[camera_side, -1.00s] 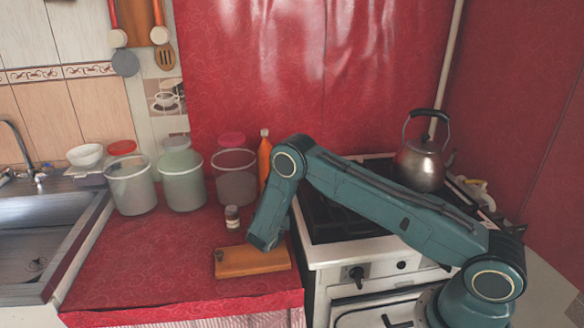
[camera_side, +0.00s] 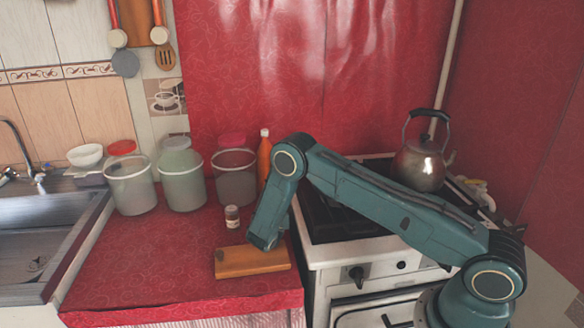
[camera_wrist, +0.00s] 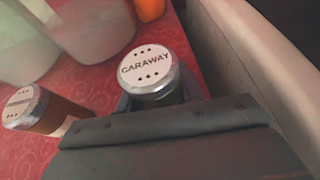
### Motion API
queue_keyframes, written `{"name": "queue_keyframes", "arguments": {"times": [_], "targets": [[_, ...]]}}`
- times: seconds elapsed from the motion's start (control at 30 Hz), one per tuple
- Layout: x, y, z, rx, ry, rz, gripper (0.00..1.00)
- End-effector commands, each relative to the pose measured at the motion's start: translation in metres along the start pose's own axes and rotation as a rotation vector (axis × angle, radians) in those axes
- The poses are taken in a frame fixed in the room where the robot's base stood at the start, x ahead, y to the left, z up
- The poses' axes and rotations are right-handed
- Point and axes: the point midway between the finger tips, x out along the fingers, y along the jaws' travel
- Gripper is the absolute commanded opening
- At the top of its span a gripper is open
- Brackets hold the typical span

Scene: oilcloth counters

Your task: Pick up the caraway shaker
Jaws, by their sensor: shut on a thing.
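The caraway shaker (camera_wrist: 146,72) has a silver-rimmed white lid with dark holes and the word CARAWAY, upright in the wrist view. My gripper (camera_wrist: 157,98) is shut on it, with a finger on each side of the body below the lid. Most of its body is hidden by the gripper. In the side view my gripper (camera_side: 264,240) is low over the red counter by the wooden board, and my arm hides the caraway shaker. I cannot tell whether its base touches the counter.
A second shaker (camera_wrist: 42,112) stands just left of my gripper; it also shows in the side view (camera_side: 232,217). Behind are several tubs (camera_side: 182,182) and an orange bottle (camera_side: 264,158). A wooden board (camera_side: 245,262) lies in front, the stove (camera_side: 345,250) at right. Counter at left is clear.

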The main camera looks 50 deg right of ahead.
Motion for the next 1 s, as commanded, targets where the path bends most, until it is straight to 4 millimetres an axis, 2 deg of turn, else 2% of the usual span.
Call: {"name": "queue_keyframes", "arguments": {"times": [0.37,1.0], "targets": [[-0.013,0.000,0.033,0.002,-0.001,0.000,0.14],[-0.058,0.000,0.142,0.004,-0.003,0.001,0.14]]}}
